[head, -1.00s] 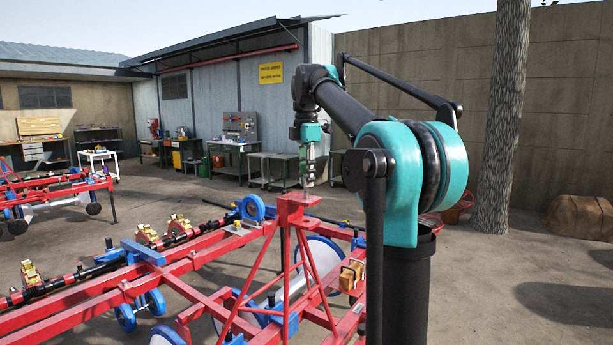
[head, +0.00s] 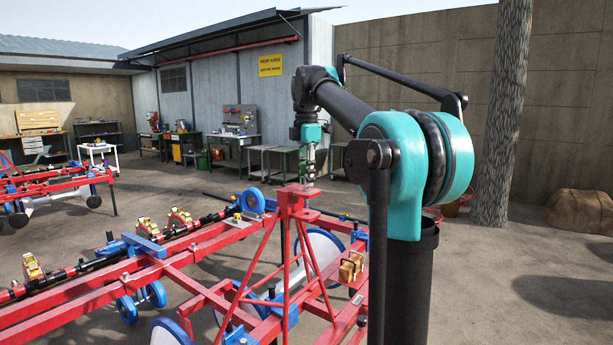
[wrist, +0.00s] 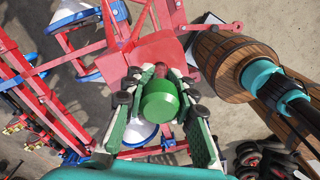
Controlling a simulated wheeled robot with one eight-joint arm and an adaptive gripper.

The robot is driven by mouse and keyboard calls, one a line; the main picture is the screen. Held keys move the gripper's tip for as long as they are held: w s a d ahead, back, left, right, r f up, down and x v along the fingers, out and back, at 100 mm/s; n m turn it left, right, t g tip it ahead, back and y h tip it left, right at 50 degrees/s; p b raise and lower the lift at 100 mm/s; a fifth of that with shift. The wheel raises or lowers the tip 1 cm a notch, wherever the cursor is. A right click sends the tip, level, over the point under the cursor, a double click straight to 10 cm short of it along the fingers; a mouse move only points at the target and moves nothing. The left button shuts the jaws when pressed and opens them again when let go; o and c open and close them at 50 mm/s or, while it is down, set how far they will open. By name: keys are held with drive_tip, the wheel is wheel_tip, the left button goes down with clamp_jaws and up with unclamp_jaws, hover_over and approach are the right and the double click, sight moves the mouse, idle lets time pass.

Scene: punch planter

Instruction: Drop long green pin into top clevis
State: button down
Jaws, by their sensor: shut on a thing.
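The long green pin (wrist: 158,102) is upright between the fingers of my gripper (wrist: 160,84), which is shut on it; its round green head faces the wrist camera. In the head view my gripper (head: 310,167) hangs pointing down at the top clevis (head: 296,198), the red bracket on top of the red frame's mast. The fingertips are right at the clevis's upper plate. In the wrist view the red clevis plate (wrist: 172,57) lies beneath the fingers. The pin's lower end and the hole are hidden, so I cannot tell whether the tip is inside.
The red planter frame (head: 190,265) spreads left and below, with braces sloping down from the mast. A blue wheel (head: 252,200) and gold-coloured units (head: 180,218) sit on it. Workbenches (head: 235,150) stand far behind.

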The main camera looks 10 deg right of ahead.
drive_tip(key=shift+f, duration=0.75)
drive_tip(key=c, duration=1.1)
unclamp_jaws()
drive_tip(key=shift+c, duration=0.2)
